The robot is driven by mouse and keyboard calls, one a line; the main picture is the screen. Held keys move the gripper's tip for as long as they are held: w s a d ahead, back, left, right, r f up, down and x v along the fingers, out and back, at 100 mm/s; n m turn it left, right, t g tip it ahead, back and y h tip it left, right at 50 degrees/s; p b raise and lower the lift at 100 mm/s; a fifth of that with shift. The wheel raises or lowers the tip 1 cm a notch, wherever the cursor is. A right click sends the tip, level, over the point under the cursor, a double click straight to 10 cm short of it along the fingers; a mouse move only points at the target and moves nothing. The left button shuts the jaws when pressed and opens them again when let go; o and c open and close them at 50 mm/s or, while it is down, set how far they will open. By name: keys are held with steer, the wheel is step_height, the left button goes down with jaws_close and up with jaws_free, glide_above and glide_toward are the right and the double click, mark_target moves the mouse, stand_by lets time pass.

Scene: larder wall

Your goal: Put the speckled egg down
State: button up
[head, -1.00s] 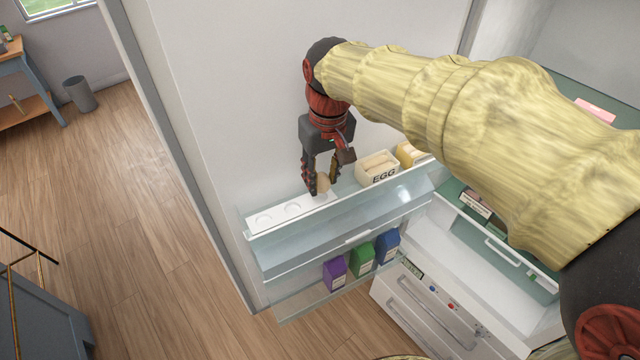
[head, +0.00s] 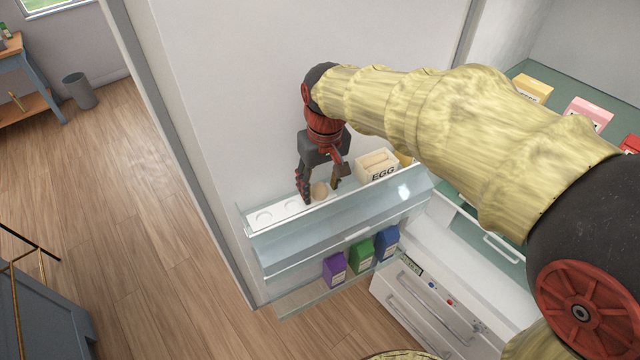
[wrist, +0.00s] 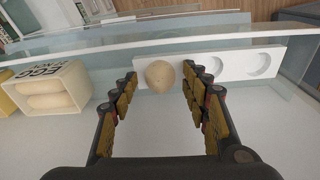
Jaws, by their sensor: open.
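The speckled egg (head: 319,191) sits at the right-hand end of the white egg rack (head: 264,218) on the fridge door's upper shelf. In the wrist view the egg (wrist: 160,75) stands between the two fingers, with a gap on each side. My gripper (head: 321,194) is open around the egg and does not appear to touch it. Two empty round hollows of the rack (wrist: 232,64) show beside the egg in the wrist view. The hollow under the egg is hidden by it.
An EGG box (head: 377,168) stands on the same shelf, to the right of my gripper. Purple (head: 335,270), green (head: 361,255) and blue (head: 387,244) cartons stand on the lower door shelf. The clear shelf front (head: 345,213) borders the rack.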

mark_target(323, 191)
step_height(323, 191, up, 12)
steer(key=s, duration=0.1)
steer(key=s+d+f+m+t, duration=0.2)
steer(key=s+d+f, duration=0.1)
steer(key=s+d, duration=0.4)
steer(key=s+d+f+m+t, duration=0.2)
steer(key=s+d+f, duration=0.2)
steer(key=s+d, duration=0.3)
steer(key=s, duration=0.5)
steer(key=shift+d+f+b, duration=0.15)
steer(key=shift+f+b, duration=0.1)
steer(key=shift+b, duration=0.15)
step_height(323, 191, down, 23)
steer(key=b, duration=2.2)
steer(key=shift+r+b, duration=0.15)
steer(key=shift+b, duration=0.25)
steer(key=shift+c, duration=0.6)
